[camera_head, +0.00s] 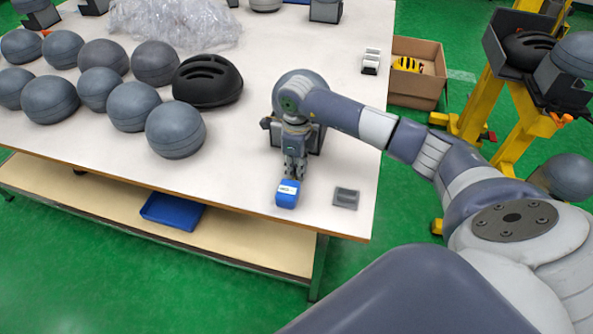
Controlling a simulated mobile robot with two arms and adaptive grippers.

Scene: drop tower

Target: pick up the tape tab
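My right gripper (293,172) points down over the near right part of the white table (235,165). Its fingers are at the back edge of a small blue block with a white label (287,195). I cannot tell whether they touch it or are closed on it. A small flat grey piece (345,197) lies on the table to the right of the blue block, apart from the gripper. No piece is clearly recognisable as the tape tab; it may be too small to see or hidden by the gripper. My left gripper is not in view.
Several grey ball-like headforms (176,130) and a black helmet (207,80) stand on the left. A dark stand with a round headform (298,86) is just behind my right gripper. A cardboard box (418,82) and yellow frame (508,118) stand beyond the table's right edge.

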